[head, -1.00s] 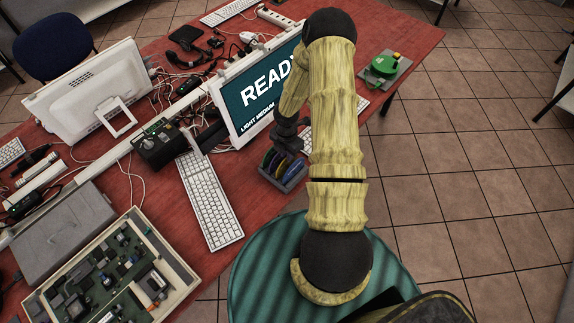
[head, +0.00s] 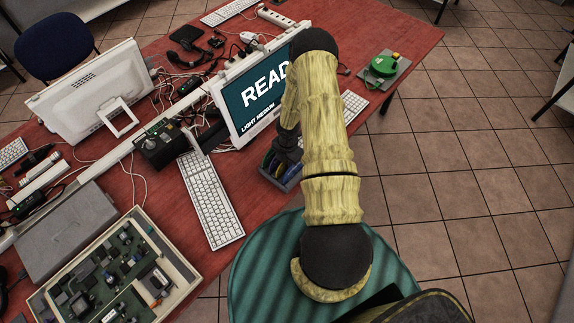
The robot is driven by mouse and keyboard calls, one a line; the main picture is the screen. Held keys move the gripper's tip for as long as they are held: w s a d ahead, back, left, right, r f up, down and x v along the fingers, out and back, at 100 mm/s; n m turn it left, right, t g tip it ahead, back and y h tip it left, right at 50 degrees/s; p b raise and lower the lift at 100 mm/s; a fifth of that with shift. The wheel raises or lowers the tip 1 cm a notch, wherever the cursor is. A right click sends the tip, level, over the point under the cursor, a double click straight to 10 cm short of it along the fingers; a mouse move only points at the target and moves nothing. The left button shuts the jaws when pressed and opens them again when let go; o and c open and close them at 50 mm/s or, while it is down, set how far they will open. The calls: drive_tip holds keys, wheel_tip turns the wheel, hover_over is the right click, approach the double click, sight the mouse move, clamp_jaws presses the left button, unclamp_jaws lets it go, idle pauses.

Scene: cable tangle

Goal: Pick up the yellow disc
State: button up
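A small dark grey rack (head: 291,183) stands near the table's front right edge, in front of the monitor. Several thin discs stand on edge in it; a green one shows at the left and a blue one to the right. I cannot clearly pick out the yellow disc among them. My gripper (head: 285,160) is dark and points down at the rack, over the discs, and hides part of them. The fingertips are too small and dark to tell whether they are open, shut or touching a disc.
The monitor (head: 258,95) stands just behind the rack, close to my arm. A white keyboard (head: 211,200) lies to the left, and a green device on a grey plate (head: 383,68) sits at the right. Red tabletop (head: 250,205) is bare between keyboard and rack.

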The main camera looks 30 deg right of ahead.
drive_tip(key=shift+c, duration=0.5)
clamp_jaws()
drive_tip(key=shift+r, duration=0.15)
wheel_tip(320, 180, up, 10)
drive_tip(key=shift+f+b, duration=0.1)
drive_tip(key=shift+b, duration=0.7)
drive_tip(key=w+a+r+m+p, duration=0.1)
drive_tip(key=a+r+m+p, duration=0.1)
drive_tip(key=a+m, duration=1.2)
drive_tip(key=m, duration=0.8)
drive_tip(key=shift+w+r+p, duration=0.3)
drive_tip(key=shift+w+p, duration=0.05)
drive_tip(key=shift+w, duration=0.05)
